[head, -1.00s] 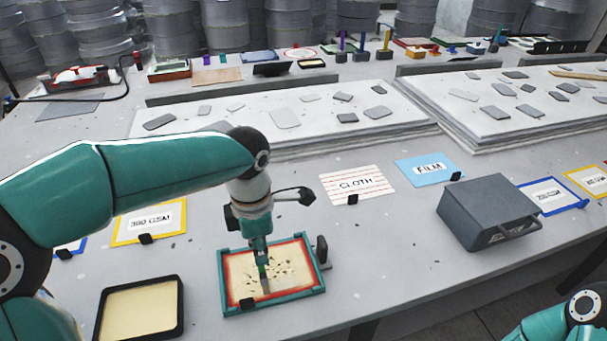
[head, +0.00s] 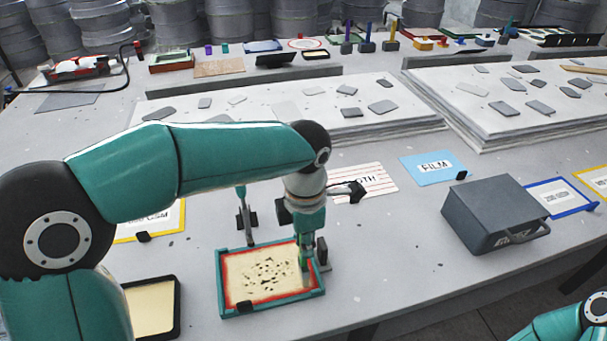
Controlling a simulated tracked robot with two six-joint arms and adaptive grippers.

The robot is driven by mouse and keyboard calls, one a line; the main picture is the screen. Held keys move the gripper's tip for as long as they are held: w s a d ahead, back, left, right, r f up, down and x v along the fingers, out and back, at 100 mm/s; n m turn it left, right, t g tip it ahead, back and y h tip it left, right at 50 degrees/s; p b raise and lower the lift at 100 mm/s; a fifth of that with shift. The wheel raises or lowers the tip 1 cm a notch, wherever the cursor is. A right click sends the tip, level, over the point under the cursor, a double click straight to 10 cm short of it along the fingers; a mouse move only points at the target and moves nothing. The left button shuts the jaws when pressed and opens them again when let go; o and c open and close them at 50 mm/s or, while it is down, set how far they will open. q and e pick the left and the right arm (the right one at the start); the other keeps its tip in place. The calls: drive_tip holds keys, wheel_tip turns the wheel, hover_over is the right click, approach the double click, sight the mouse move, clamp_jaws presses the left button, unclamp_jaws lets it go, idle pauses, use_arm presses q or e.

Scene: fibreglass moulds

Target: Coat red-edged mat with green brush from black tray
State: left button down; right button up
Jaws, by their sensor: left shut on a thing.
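The red-edged mat (head: 232,277) lies in a teal frame (head: 222,300) at the lower middle, its pale surface marked with dark flecks in the centre. My left gripper (head: 308,232) is above the mat's right side, shut on the green brush (head: 305,254). The brush points down at the mat's right edge; I cannot tell whether the tip touches. The black tray (head: 176,310) with pale yellow contents is at the lower left, partly hidden by my left arm. My right arm shows only at the lower right corner; its gripper is out of view.
A grey box with a handle (head: 495,215) stands at the right. A thin upright teal and dark item (head: 246,216) stands behind the frame. A cloth card (head: 375,183) and a film card (head: 437,166) lie behind. Pale stacked sheets (head: 420,122) fill the table farther back.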

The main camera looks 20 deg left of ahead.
use_arm(q)
wheel_tip(320, 180, up, 8)
drive_tip(key=d+p, duration=0.1)
drive_tip(key=p, duration=0.5)
drive_tip(key=shift+w+d, duration=0.25)
drive_tip(key=shift+w, duration=0.15)
idle(0.7)
